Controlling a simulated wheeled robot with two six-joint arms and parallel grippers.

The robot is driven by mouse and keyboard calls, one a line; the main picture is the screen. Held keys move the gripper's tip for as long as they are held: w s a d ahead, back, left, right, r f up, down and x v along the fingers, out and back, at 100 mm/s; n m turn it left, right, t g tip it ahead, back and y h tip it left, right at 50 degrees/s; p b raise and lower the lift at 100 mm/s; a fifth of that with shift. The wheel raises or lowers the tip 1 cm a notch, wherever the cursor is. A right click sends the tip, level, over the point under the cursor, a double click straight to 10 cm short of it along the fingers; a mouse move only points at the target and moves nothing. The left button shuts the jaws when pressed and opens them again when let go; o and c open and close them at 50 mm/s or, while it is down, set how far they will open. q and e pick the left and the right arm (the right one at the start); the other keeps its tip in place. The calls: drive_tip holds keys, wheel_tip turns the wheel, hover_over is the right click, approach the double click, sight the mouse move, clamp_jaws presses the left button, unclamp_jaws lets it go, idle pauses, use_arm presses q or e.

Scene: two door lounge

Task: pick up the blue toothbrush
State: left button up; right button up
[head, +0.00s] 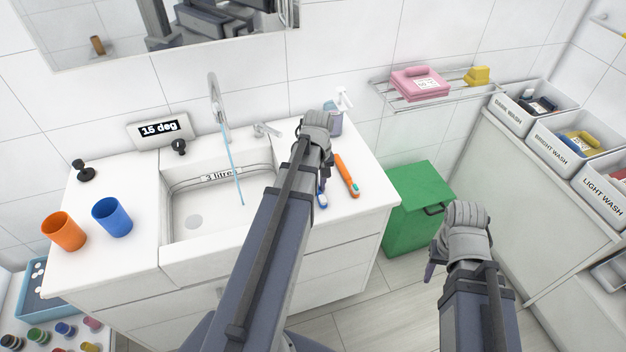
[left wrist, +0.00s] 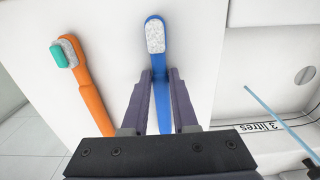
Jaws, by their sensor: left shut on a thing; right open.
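The blue toothbrush (left wrist: 155,55) lies on the white counter right of the sink, its pale bristle head toward the top of the left wrist view. My left gripper (left wrist: 160,82) is around its handle, with one finger on each side, shut on it at the counter. In the head view my left arm hides most of the toothbrush, and only its head end (head: 322,201) shows below the gripper (head: 318,165). My right gripper (head: 434,272) is open and empty, low in front of the green bin.
An orange toothbrush (head: 346,175) lies close beside the blue one. A soap bottle (head: 337,118) stands behind my left gripper. Water runs from the tap into the sink (head: 193,222). Orange (head: 63,232) and blue (head: 112,217) cups stand at left; the green bin (head: 415,205) stands right of the counter.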

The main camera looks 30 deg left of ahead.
use_arm(q)
drive_tip(key=shift+r, duration=0.1)
clamp_jaws()
wheel_tip(320, 180, up, 10)
drive_tip(key=p, duration=1)
drive_tip(key=shift+a, duration=0.1)
